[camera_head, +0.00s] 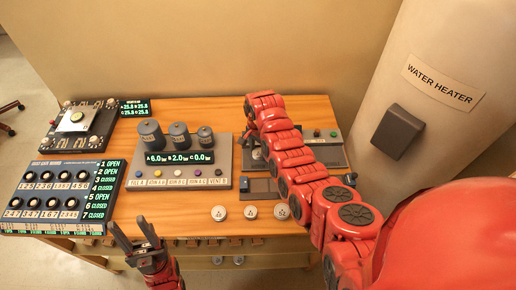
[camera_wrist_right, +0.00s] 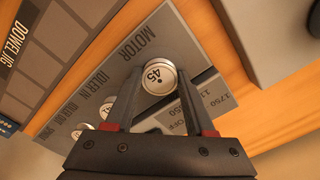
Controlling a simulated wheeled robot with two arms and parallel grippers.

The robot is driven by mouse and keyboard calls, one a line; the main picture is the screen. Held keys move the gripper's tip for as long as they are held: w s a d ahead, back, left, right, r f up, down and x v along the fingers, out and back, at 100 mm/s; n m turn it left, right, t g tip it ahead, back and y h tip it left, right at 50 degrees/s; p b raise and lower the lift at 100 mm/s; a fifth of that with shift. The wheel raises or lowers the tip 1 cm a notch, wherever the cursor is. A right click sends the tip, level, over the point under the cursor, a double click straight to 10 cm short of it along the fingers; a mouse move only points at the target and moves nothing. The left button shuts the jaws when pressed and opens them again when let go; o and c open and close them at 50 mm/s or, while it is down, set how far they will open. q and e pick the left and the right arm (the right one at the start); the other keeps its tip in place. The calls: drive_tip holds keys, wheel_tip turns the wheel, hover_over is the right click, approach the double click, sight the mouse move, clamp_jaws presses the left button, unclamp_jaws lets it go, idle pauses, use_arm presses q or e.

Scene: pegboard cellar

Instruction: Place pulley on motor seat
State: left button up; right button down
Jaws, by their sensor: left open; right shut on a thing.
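In the right wrist view, a round silver pulley (camera_wrist_right: 157,74) marked 45 sits between the fingertips of my right gripper (camera_wrist_right: 160,84), which is shut on it. The pulley is over the grey board (camera_wrist_right: 178,38), beside the MOTOR label. The motor seat is hidden under the pulley, and I cannot tell whether they touch. In the head view my right arm hides most of that area. My left gripper (camera_head: 136,246) is open and empty at the table's front edge.
Three pale discs (camera_head: 250,212) lie along the front of the wooden table (camera_head: 180,207). A water heater (camera_head: 445,70) is at right.

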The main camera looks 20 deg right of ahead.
drive_tip(key=shift+f, duration=0.25)
drive_tip(key=shift+c, duration=1.3)
unclamp_jaws()
drive_tip(key=shift+r, duration=0.1)
